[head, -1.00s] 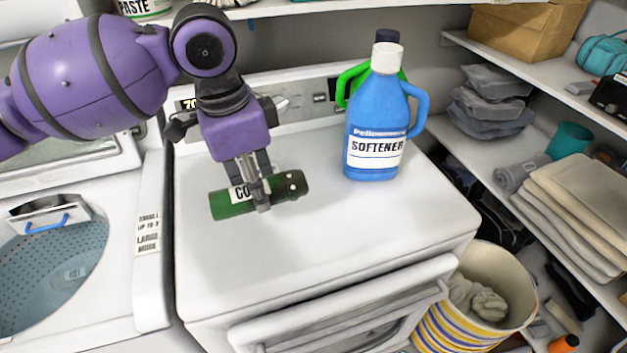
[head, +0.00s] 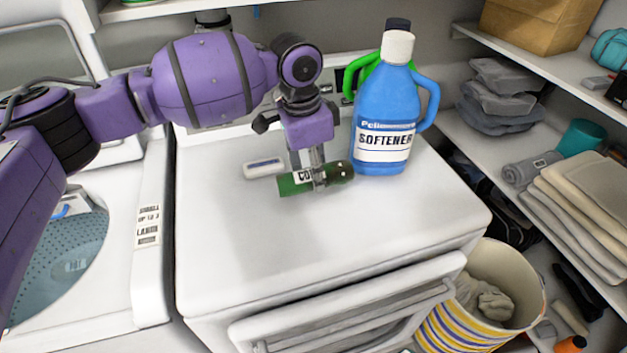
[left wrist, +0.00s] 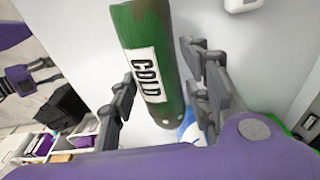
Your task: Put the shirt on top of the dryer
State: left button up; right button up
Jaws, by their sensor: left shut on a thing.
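The white dryer (head: 260,255) has a flat top. My left gripper (head: 319,182) is shut on a green cylinder (head: 290,185) labelled COLD, at the dryer top near the softener bottle; I cannot tell if the cylinder touches the top. In the left wrist view the cylinder (left wrist: 155,45) lies between the fingers. Grey cloth (head: 490,300) lies in the striped basket, and folded fabric (head: 580,205) is stacked on the right shelf; I cannot tell which, if any, is the shirt. At the left wrist view's edge, a purple part with dark prongs (left wrist: 40,72) looks like my right gripper, too small to judge.
A blue softener bottle (head: 385,115) stands right of the cylinder, with a green-handled bottle behind. A small white object (head: 264,168) lies on the dryer. The dryer's front and left top is clear. The striped basket (head: 465,328) stands right; an open washer (head: 105,300) is left.

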aim_at(307, 170)
pick_arm(q)
jog(key=shift+w+d+f, duration=0.1)
jog(key=shift+w+f, duration=0.05)
jog(key=shift+f, duration=1.55)
jog(key=shift+f, duration=0.1)
jog(key=o, duration=1.3)
jog(key=shift+c, duration=0.2)
jog(key=r, duration=0.4)
jog(key=a+r, duration=0.1)
jog(key=r, duration=0.7)
jog(key=shift+s+a, duration=0.2)
jog(key=shift+s, duration=0.1)
